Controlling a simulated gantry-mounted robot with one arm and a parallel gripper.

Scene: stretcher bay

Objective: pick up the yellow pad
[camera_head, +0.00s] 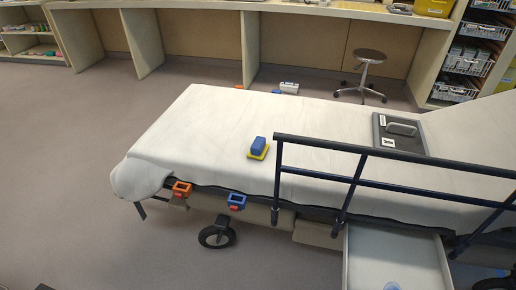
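The yellow pad (257,155) lies flat on the white sheet of the stretcher (205,140), near the middle of its near side. A blue block (258,144) rests on top of the pad and covers most of it, so only the pad's yellow edge shows. My gripper is not in view.
A dark rail (335,145) stands along the stretcher's near side, right of the pad. A dark panel with a handle (402,152) lies on the sheet further right. Orange (181,188) and blue (236,201) holders hang at the near edge. The sheet left of the pad is clear.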

